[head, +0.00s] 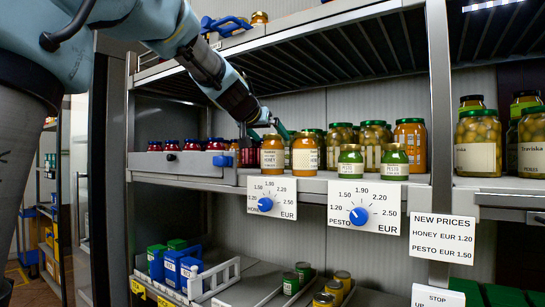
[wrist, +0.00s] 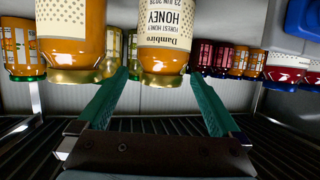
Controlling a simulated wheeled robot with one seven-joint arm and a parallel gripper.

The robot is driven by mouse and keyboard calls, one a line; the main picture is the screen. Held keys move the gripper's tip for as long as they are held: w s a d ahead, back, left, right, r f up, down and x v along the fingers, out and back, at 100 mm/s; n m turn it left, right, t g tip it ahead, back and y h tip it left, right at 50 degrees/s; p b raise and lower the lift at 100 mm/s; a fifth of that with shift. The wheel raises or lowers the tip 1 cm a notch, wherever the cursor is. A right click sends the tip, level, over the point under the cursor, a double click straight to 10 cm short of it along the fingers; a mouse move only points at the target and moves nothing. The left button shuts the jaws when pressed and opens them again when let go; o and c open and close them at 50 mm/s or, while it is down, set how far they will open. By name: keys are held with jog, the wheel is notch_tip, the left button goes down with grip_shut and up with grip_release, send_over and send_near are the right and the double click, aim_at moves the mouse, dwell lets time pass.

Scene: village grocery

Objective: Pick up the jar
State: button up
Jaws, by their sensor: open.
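Two honey jars with gold lids stand at the shelf's front edge: a left one (head: 272,157) and a right one (head: 305,157). Two green pesto jars (head: 350,163) (head: 394,164) stand to their right. My gripper (head: 270,130) is open at the top of the left honey jar. In the wrist view, where things appear upside down, this jar (wrist: 165,28) lies between and beyond the tips of the green fingers (wrist: 158,76). The other honey jar (wrist: 70,30) is outside the fingers, at left. I cannot tell whether a finger touches the jar.
Larger jars (head: 373,142) stand behind and right. Dark red jars (head: 192,145) stand left behind the shelf's front rail. A slatted shelf (head: 350,45) is close above. Price dials (head: 265,205) (head: 358,216) hang below the edge. A sign (head: 443,238) reads honey 1.20, pesto 1.50.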

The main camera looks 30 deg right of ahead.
jog(key=x, duration=0.3)
jog(key=shift+w, duration=0.2)
grip_shut()
dwell(0.7)
jog(key=shift+r, duration=0.1)
